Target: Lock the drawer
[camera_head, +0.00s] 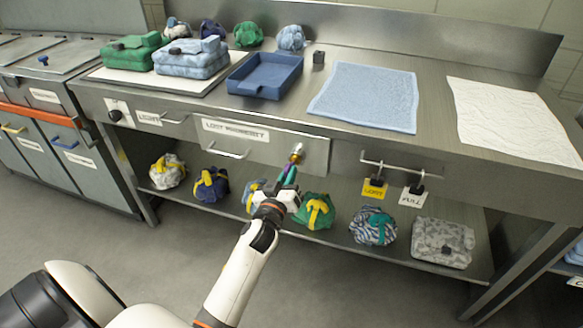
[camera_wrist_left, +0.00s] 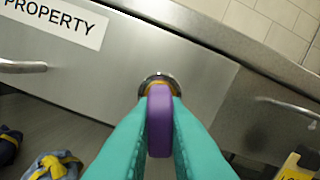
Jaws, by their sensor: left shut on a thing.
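The drawer (camera_head: 272,145) labelled "LOST PROPERTY" is in the bench front in the head view and looks closed. A round brass lock (camera_head: 297,152) sits at its right end. In the left wrist view the lock (camera_wrist_left: 160,80) is straight ahead, with a purple key head (camera_wrist_left: 159,125) in front of it. My left gripper (camera_head: 290,176) has teal fingers shut on the purple key, at the lock. The key's shaft is hidden behind its head, so how deep it sits cannot be told. My right gripper is in neither view.
A metal handle (camera_head: 226,153) is on the drawer front. Yellow and white tags (camera_head: 374,189) hang from a rail to the right. Several bags sit on the shelf below, including a green one (camera_head: 315,210). A blue tray (camera_head: 265,76) and a blue towel (camera_head: 367,96) are on top.

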